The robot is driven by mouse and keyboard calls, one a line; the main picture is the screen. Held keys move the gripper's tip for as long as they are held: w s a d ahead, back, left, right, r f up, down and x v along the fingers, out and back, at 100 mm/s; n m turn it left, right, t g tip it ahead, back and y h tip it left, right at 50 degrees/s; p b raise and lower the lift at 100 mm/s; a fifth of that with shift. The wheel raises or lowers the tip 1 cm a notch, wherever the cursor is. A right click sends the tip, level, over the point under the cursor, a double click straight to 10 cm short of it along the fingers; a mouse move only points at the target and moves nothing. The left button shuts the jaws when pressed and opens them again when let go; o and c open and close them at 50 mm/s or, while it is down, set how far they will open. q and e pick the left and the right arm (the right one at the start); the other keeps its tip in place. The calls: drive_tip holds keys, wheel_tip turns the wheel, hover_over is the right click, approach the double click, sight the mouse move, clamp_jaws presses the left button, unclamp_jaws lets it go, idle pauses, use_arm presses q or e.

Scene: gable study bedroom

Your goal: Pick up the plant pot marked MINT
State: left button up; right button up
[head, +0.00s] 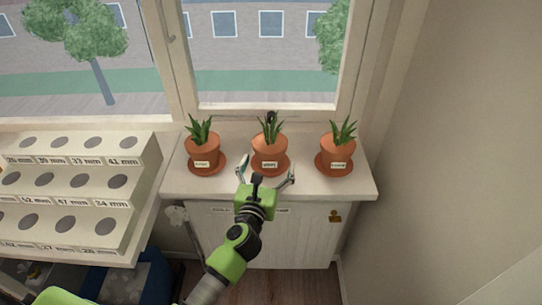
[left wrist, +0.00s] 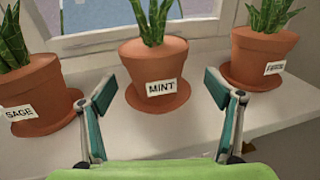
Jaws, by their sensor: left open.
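The MINT pot (left wrist: 153,63) is a terracotta pot with a spiky green plant and a white label. It stands upright on a terracotta saucer (left wrist: 158,99), in the middle of three pots on the white sill; it also shows in the head view (head: 268,152). My left gripper (head: 268,174) is open, its fingers spread at the near left and right of this pot. In the left wrist view the open fingers (left wrist: 158,92) frame the pot and saucer, with nothing held. My right gripper is in neither view.
A pot marked SAGE (left wrist: 30,95) stands left of the MINT pot. The window frame (head: 270,112) rises close behind. A white rack with round holes (head: 80,190) is at the left.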

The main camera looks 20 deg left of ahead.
sight(270, 149)
use_arm(q)
drive_tip(key=w, duration=0.2)
drive_tip(key=w+a, duration=0.1)
drive_tip(key=w, duration=0.3)
drive_tip(key=shift+w+a+f, duration=0.15)
drive_tip(key=shift+w+f, duration=0.1)
drive_tip(key=shift+f, duration=0.1)
drive_tip(key=shift+s, duration=0.1)
drive_tip(key=c, duration=1.7)
drive_tip(key=shift+r, duration=0.2)
drive_tip(key=shift+c, duration=0.8)
drive_tip(key=shift+r, duration=0.1)
